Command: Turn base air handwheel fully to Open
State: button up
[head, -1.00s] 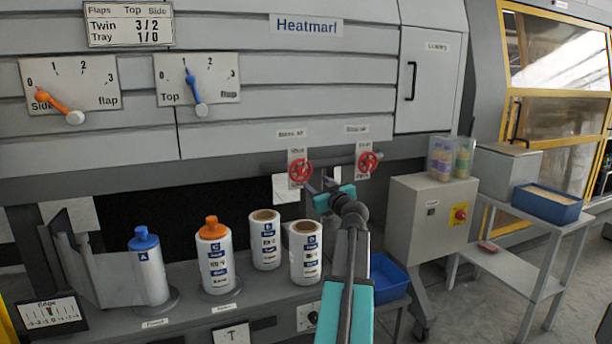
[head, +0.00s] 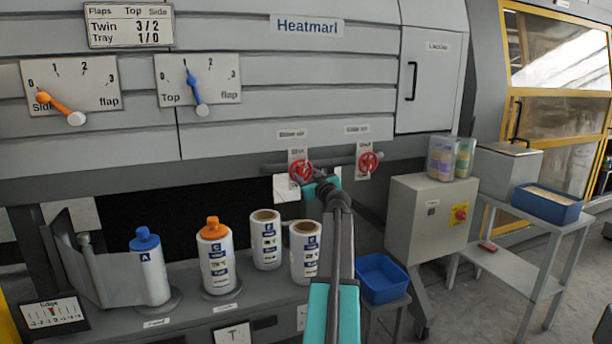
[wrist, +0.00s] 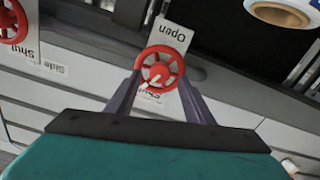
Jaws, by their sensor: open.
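Two red handwheels sit on a grey pipe under the machine front. The left handwheel (head: 301,170) has a small label above it that is too blurred to read surely. In the wrist view this handwheel (wrist: 161,62) lies between the fingertips of my gripper (wrist: 160,80), which is open. My gripper (head: 307,183) hides part of it in the head view. The white plate behind it reads Open (wrist: 174,34) at one end; the other end's word is mostly hidden by the wheel. A white pointer mark on the wheel faces the hidden end. Finger contact cannot be told.
The right handwheel (head: 368,161) is close beside; it also shows at the wrist view's left edge (wrist: 8,24). Several rolls and bottles stand on the shelf below, including a white roll (head: 305,250). A blue bin (head: 382,278) and grey control box (head: 430,225) are at right.

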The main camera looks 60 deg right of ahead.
aim_at(301, 171)
jog(key=shift+x, duration=1.05)
jog(key=c, duration=1)
